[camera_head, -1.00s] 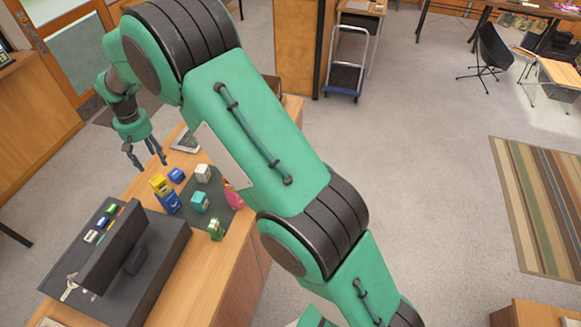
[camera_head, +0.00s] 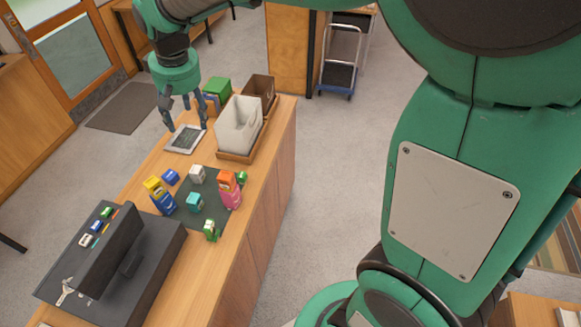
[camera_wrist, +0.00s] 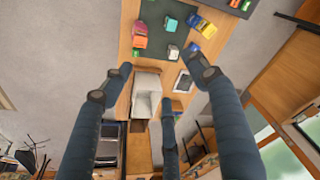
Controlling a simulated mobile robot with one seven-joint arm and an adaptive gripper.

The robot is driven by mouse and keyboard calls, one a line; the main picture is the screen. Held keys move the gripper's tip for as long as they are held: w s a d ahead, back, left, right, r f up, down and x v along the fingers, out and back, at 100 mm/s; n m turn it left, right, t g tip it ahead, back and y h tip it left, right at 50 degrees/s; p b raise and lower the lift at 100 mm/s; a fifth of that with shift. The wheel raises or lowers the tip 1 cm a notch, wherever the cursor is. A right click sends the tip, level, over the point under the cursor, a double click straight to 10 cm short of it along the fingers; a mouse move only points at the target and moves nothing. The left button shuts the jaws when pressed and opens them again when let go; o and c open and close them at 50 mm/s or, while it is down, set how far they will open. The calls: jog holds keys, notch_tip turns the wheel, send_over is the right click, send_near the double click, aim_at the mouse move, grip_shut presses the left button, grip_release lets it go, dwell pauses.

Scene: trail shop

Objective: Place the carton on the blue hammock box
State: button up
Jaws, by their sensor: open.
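A small blue box (camera_head: 171,177), likely the hammock box, lies on the counter beside the dark mat. A small white box (camera_head: 197,174) stands on the mat near it, and a teal box (camera_head: 194,202) is mid-mat. A green-and-white carton-like piece (camera_head: 211,230) stands at the mat's near edge; I cannot tell which piece is the carton. The teal box also shows in the wrist view (camera_wrist: 170,24). My gripper (camera_head: 186,118) is open and empty, fingers spread above the tablet, beyond these boxes. In the wrist view my gripper (camera_wrist: 162,84) has nothing between its fingers.
A yellow-and-blue piece (camera_head: 160,197) and an orange-and-pink piece (camera_head: 231,194) flank the mat (camera_head: 214,213). A tablet (camera_head: 185,139), a pale bin (camera_head: 239,126) and a brown bin (camera_head: 260,90) are farther back. A dark monitor (camera_head: 112,248) stands at the near left.

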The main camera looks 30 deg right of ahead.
jog(key=s+d+r+m+t, duration=0.1)
jog(key=s+d+r, duration=0.25)
jog(key=s, duration=0.45)
jog(key=s+d+r, duration=0.2)
jog(key=s+d, duration=0.2)
jog(key=s, duration=0.3)
jog(key=s+d+f+t, duration=0.1)
jog(key=s+d, duration=0.1)
jog(key=s, duration=0.6)
jog(key=s+d+f+m+t, duration=0.1)
jog(key=s+d, duration=0.2)
jog(key=s, duration=0.4)
jog(key=shift+s+f+h, duration=0.3)
jog(key=shift+s, duration=0.1)
notch_tip(320, 180, down, 18)
jog(key=b, duration=1.7)
jog(key=shift+r+b, duration=0.2)
jog(key=shift+b, duration=0.15)
